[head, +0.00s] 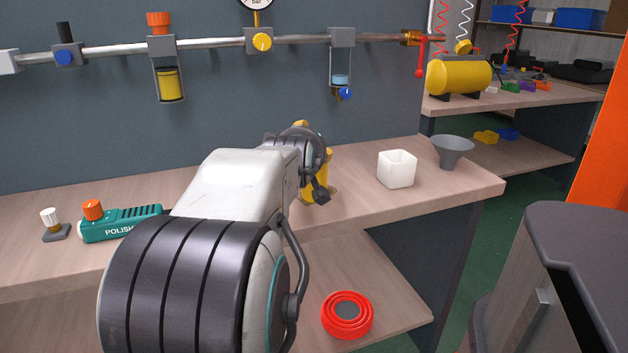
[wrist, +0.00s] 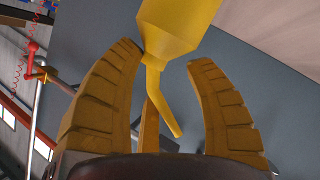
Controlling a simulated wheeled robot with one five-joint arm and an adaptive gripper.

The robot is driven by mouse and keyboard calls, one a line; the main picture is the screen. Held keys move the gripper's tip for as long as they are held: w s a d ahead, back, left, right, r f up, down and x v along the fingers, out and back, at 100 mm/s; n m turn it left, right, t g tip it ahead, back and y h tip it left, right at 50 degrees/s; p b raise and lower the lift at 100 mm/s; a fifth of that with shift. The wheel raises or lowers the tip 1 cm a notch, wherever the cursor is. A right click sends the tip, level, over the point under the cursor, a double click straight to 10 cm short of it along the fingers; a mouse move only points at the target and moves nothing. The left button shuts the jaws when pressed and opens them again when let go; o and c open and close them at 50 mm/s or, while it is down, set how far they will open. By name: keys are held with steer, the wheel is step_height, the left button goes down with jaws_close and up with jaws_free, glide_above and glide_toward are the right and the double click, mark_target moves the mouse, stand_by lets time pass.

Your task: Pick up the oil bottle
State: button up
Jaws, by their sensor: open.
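The yellow oil bottle (wrist: 180,22) fills the top middle of the wrist view, with its thin bent spout pointing between my fingers. My gripper (wrist: 168,55) is open around the spout and neck, with ochre fingers on either side and a third behind. The left fingertip is very close to the bottle's shoulder; I cannot tell whether it touches. In the head view, a yellow part, which seems to be the bottle (head: 319,188), shows on the bench just beyond my wrist. My arm hides most of it, and the fingers cannot be made out clearly there.
A white square cup (head: 397,169) and a grey funnel (head: 452,151) stand to the right on the bench (head: 360,205). A teal polisher (head: 125,226) lies at left. A red round item (head: 347,314) sits on the lower shelf. A pipe (head: 215,43) with valves runs along the wall.

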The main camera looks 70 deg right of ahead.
steer(key=shift+c, duration=0.2)
jaws_close()
steer(key=shift+r, duration=0.1)
